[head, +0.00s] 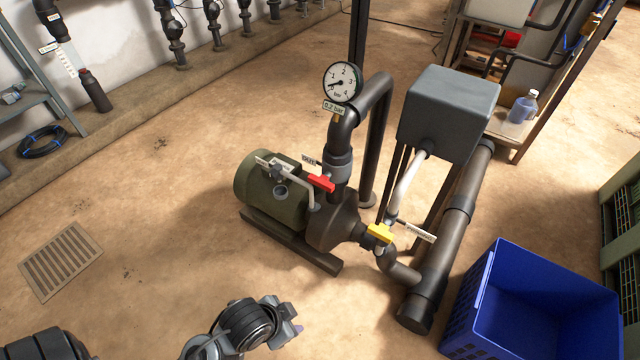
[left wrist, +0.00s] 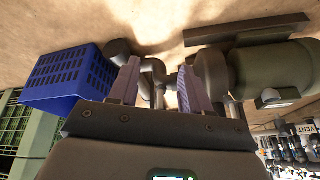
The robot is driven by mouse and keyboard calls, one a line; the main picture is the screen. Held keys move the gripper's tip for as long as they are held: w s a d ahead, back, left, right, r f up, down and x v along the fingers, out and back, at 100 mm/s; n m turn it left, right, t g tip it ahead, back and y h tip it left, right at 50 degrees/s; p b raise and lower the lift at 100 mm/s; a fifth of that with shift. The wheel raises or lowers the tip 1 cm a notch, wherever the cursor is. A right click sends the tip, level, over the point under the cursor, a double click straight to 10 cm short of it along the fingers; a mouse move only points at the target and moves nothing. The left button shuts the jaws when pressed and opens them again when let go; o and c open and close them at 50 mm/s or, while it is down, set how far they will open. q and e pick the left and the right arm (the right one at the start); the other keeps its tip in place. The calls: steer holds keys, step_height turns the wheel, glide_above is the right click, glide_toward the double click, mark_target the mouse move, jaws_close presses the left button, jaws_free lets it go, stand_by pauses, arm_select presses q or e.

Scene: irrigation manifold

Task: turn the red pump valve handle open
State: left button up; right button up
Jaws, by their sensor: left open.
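The red pump valve handle (head: 321,182) sits on the pipework just above the green pump (head: 270,195), below the pressure gauge (head: 342,83). A small tag stands beside it. My left gripper (head: 290,318) is low in the head view, in front of the pump and well apart from the red handle. In the left wrist view its two fingers (left wrist: 160,88) are spread with nothing between them. The pump body (left wrist: 268,72) shows there at the right. I cannot make out the red handle in that view. My right gripper is not in view.
A yellow valve handle (head: 379,233) is on the lower pipe, right of the pump. A blue crate (head: 478,290) stands at the right, beside a thick pipe (head: 432,270). A grey tank (head: 448,105) stands behind. The floor left of the pump is clear around a drain grate (head: 60,262).

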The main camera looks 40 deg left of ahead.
arm_select(q)
steer(key=w+a+f+m+t, duration=0.1)
steer(key=w+f+t, duration=0.1)
steer(key=w+f, duration=0.15)
steer(key=m+t+y+p, duration=0.8)
steer(key=t+y+p, duration=0.1)
steer(key=p, duration=0.1)
glide_toward(320, 186)
steer(key=w, duration=0.1)
steer(key=b+x, duration=0.5)
steer(key=x, duration=0.4)
steer(key=shift+a, duration=0.2)
steer(key=shift+w+a, duration=0.3)
steer(key=shift+w, duration=0.15)
